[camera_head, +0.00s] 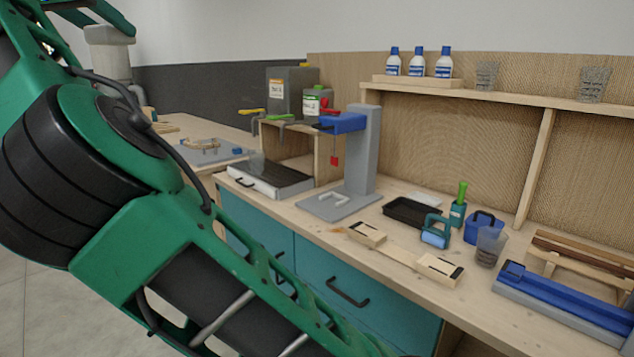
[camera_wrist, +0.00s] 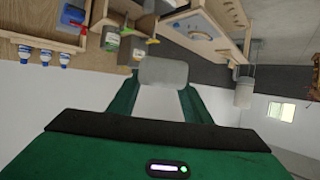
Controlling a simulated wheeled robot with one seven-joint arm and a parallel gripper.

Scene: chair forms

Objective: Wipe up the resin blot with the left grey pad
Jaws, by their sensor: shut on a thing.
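My gripper (camera_wrist: 160,103) shows only in the wrist view, at the bottom and middle, as a wide green and black body with two green fingers. It is shut on a light grey pad (camera_wrist: 164,72), which lies across the fingertips. The pad is held up in the air, clear of the bench. In the head view my green arm fills the left side, and the gripper and pad are out of view. I cannot make out a resin blot in either view. I see no second grey pad.
The wooden bench holds a grey stand (camera_head: 362,160), black tray (camera_head: 408,212), blue-green roller (camera_head: 436,232), cup (camera_head: 491,246) and blue clamp bar (camera_head: 565,295). Bottles (camera_head: 418,62) stand on a shelf. A further table (camera_head: 180,130) lies behind. A narrow bench strip in front is bare.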

